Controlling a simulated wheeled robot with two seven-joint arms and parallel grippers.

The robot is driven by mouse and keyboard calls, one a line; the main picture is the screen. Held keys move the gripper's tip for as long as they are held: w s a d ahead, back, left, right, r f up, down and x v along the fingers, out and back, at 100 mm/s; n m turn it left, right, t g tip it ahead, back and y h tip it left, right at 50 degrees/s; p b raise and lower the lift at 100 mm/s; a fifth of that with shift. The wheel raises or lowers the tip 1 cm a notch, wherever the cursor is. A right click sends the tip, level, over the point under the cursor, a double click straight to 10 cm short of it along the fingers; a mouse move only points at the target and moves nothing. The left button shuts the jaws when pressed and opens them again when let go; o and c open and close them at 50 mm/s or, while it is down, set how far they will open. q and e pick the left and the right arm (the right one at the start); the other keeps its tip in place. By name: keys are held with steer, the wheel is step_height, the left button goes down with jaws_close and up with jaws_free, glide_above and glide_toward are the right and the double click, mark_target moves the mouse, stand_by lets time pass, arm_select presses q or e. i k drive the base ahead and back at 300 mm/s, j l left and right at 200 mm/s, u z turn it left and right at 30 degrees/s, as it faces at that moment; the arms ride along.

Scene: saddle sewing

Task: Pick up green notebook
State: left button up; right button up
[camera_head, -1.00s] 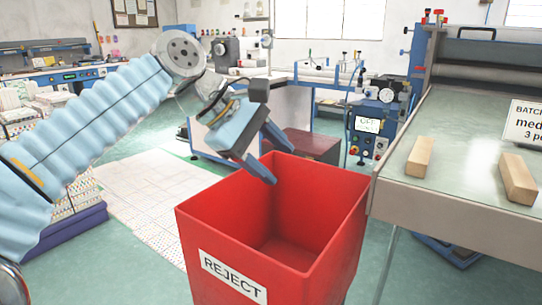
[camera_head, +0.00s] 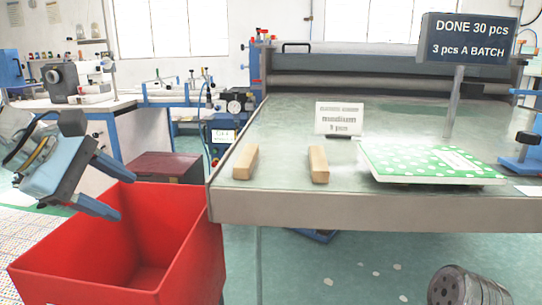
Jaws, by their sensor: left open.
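The green notebook (camera_head: 400,160) with white dots and a pale label lies flat on the work table (camera_head: 270,207), right of the middle of the head view. Its front edge is close to the table's front edge. My left gripper (camera_head: 121,192) is at the left of the view, above the red bin, far from the notebook. Its two fingers are apart with nothing between them. My right gripper is not in the view.
Two wooden blocks (camera_head: 246,162) (camera_head: 318,165) stand left of the notebook, with a small white sign (camera_head: 339,119) behind them. A dark sign on a post (camera_head: 467,40) stands behind the notebook. The red reject bin (camera_head: 188,262) is left of the table. A blue device (camera_head: 522,150) is at the right.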

mark_target(425, 164)
steer(key=k+l, duration=0.3)
steer(key=l, duration=0.15)
steer(key=k+l, duration=0.3)
steer(key=l, duration=0.1)
